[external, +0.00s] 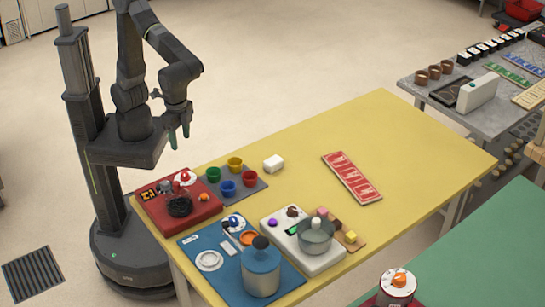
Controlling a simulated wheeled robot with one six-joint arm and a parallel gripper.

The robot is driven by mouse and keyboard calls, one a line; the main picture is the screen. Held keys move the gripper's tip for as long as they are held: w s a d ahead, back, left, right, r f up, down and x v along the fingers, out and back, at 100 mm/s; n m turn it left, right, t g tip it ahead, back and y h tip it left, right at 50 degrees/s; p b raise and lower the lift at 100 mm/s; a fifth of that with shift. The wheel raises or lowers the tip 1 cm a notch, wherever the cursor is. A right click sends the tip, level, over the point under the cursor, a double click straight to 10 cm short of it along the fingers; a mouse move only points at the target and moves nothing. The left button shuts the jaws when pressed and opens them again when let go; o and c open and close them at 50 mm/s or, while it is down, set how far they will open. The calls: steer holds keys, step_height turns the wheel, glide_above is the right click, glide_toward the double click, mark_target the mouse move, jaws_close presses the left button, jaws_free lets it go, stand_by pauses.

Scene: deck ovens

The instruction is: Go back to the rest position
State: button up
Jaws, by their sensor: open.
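My gripper (179,137) hangs with its green-tipped fingers pointing down. My arm is folded close to my column, with the elbow high.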

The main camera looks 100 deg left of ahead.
mark_target(185, 173)
steer(key=shift+f, duration=0.1)
stand_by(0.3)
step_height(185, 173, down, 14)
steer(key=shift+r, duration=0.1)
stand_by(0.5)
steer(key=shift+r, duration=0.1)
